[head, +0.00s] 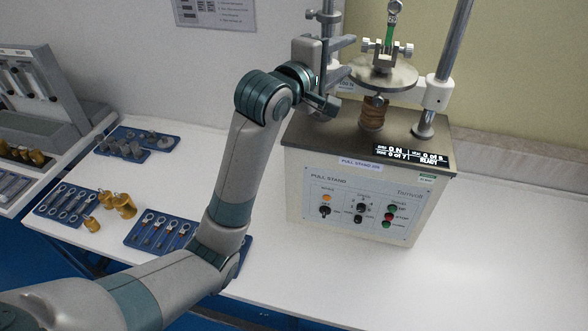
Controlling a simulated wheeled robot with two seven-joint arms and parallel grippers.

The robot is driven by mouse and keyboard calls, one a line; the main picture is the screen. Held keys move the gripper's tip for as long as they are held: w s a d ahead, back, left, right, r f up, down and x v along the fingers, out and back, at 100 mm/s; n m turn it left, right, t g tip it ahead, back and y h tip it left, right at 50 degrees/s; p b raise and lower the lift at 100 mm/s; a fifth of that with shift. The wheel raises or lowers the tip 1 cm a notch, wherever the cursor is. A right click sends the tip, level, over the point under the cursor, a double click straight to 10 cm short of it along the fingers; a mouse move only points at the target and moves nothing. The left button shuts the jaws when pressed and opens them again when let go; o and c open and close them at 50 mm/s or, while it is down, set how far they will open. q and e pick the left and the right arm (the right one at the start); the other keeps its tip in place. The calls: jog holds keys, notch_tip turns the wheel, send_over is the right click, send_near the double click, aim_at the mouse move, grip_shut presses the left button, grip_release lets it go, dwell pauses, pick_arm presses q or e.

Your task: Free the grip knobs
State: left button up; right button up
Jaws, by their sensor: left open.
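The pull stand (345,205) stands on the white table, with two metal columns. A lower grip (384,63) sits on its round metal plate (365,72), with a silver knob on each side: the left grip knob (366,46) and the right grip knob (408,49). A green piece (389,36) stands upright in this grip, and its top end meets a fitting at the picture's top edge. My left gripper (346,58) is open, just left of the left knob. Its fingers point right, apart from the knob as far as I can tell. My right gripper is out of view.
The stand's display (411,156) reads READY. Blue trays with ringed parts (160,232) and grey parts (125,147) lie at left, near brass pieces (122,204). The left column (328,30) stands close behind my gripper. The table's right side is clear.

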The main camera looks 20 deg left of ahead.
pick_arm(q)
jog(key=f+b+v, duration=0.1)
jog(key=b+v, duration=0.2)
jog(key=v, duration=0.6)
jog(key=s+a+f+m+g+y, duration=0.1)
jog(key=f+m, duration=0.1)
jog(key=f, duration=0.8)
jog(key=s+a+f+m+g+y, duration=0.1)
jog(key=s+a+f+m+g, duration=0.1)
jog(key=f, duration=0.9)
jog(key=shift+a+f+y, duration=0.25)
jog(key=shift+a+y, duration=0.05)
jog(key=shift+r, duration=0.1)
